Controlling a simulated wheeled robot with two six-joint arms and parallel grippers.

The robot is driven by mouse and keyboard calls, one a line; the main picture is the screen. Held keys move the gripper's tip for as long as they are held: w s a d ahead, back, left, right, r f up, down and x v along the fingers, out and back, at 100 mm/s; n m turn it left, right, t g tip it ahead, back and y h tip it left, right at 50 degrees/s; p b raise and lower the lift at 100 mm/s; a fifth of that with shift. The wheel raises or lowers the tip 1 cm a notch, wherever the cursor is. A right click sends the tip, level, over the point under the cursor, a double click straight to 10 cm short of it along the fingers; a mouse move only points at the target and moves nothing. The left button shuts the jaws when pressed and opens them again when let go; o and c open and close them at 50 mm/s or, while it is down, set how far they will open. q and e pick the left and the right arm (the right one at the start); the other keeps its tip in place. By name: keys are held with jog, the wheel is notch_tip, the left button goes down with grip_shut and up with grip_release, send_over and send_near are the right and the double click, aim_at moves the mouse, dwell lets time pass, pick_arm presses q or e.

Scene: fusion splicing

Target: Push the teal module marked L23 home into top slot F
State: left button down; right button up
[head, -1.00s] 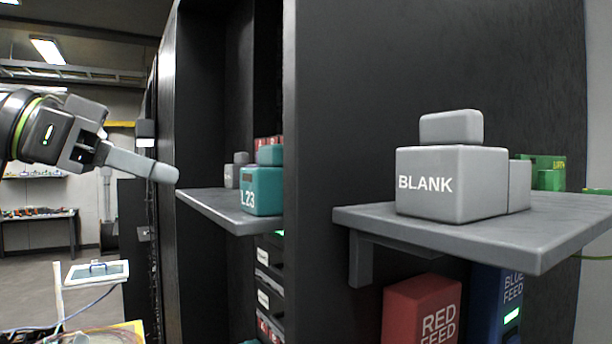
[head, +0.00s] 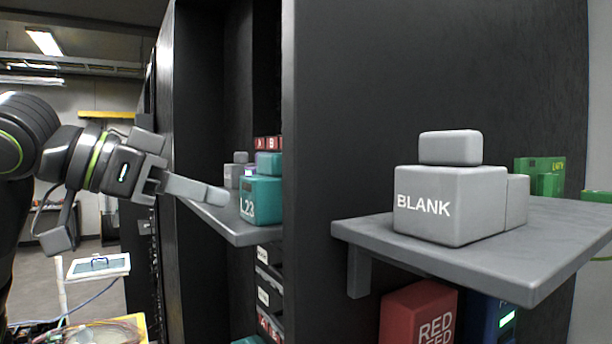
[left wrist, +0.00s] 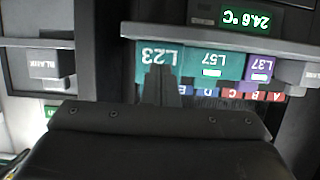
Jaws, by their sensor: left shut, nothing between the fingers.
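The teal module marked L23 (head: 262,200) sits on a grey shelf (head: 238,228) inside the dark cabinet, partly cut off by a panel. In the left wrist view, L23 (left wrist: 150,57) stands left of the teal L57 module (left wrist: 212,64). The fingers (left wrist: 164,84) overlap L23's lower right in the wrist view. I cannot tell whether they touch. My right gripper is not in view.
A grey BLANK block (head: 450,205) stands on a nearer shelf (head: 520,245). A dark cabinet panel (head: 340,110) divides the two shelves. Red (head: 418,312) and blue feed boxes hang below the nearer shelf. A purple L37 module (left wrist: 258,70) stands beside L57.

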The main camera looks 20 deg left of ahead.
aim_at(246, 190)
pick_arm(q)
jog(key=shift+w+d+r+p, duration=0.1)
jog(key=shift+w+d+p, duration=1.25)
jog(key=shift+p, duration=0.6)
jog(key=shift+w+d+p, duration=0.55)
jog(key=shift+w+d, duration=0.2)
jog(key=shift+w, duration=0.3)
jog(key=shift+w+d, duration=0.15)
jog(key=shift+w, duration=0.05)
jog(key=shift+w+d, duration=1.15)
jog(key=shift+w, duration=0.25)
jog(key=shift+s+a+b, duration=0.25)
jog(key=shift+a+b, duration=0.05)
jog(key=shift+b, duration=0.05)
jog(key=s+a, duration=0.1)
jog(key=s+a+b, duration=0.1)
jog(key=s, duration=0.1)
jog(key=shift+a+f, duration=0.2)
jog(key=shift+a, duration=0.05)
jog(key=shift+s+a+b, duration=0.7)
jog(key=shift+s+b, duration=0.1)
jog(key=shift+b, duration=0.1)
jog(key=shift+s+a+r, duration=0.1)
jog(key=shift+s+a, duration=0.35)
jog(key=shift+s, duration=0.1)
